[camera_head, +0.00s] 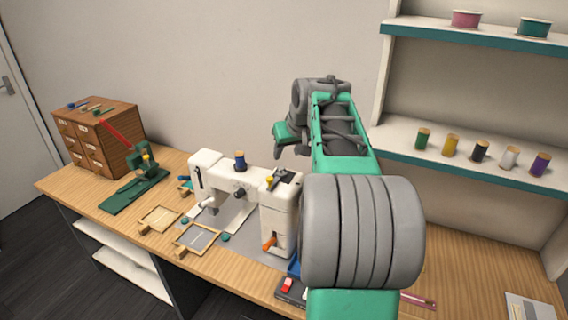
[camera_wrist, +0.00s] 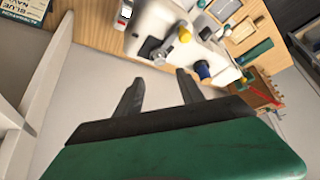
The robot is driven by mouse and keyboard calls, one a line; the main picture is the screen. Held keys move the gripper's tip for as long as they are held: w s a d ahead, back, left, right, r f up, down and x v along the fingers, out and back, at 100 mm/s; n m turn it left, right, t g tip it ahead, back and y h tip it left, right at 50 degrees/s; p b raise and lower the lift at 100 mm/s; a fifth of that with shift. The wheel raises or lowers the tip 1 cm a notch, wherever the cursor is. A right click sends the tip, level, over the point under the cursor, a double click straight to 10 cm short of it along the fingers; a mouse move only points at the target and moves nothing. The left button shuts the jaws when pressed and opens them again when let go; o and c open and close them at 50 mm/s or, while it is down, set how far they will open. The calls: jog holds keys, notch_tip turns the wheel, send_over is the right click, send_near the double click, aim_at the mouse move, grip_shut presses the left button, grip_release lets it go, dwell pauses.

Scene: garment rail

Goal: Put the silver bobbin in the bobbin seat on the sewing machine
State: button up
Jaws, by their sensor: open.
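The white sewing machine (camera_head: 238,190) stands on the wooden table, left of my arm. A dark fitting (camera_head: 287,176) sits on its top right end, next to a yellow knob; a grey fitting (camera_wrist: 158,50) shows there in the wrist view. I cannot tell which part is the bobbin seat. I cannot make out a silver bobbin with certainty; a pale whitish spool (camera_head: 509,157) stands on the lower wall shelf. My gripper (camera_wrist: 160,78) is open with nothing between its fingers, raised above the table behind the machine. My arm hides part of the table.
A blue spool (camera_head: 240,160) stands on the machine. A green press (camera_head: 138,185), wooden drawer cabinet (camera_head: 98,135) and wooden frames lie to the left. Several spools line the lower wall shelf (camera_head: 400,150) on the right. Small red and blue items lie near the machine's front right.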

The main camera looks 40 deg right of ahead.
jog(key=s+a+n+y, duration=0.1)
jog(key=s+a, duration=0.2)
jog(key=a, duration=0.5)
jog(key=s+a, duration=0.2)
jog(key=a, duration=0.5)
jog(key=s+a+f+n+g, duration=0.2)
jog(key=s+a+f, duration=1)
jog(key=s+a, duration=0.1)
jog(key=shift+s+a+y, duration=0.25)
jog(key=shift+s+y, duration=0.05)
jog(key=shift+s, duration=0.5)
jog(key=shift+c, duration=0.2)
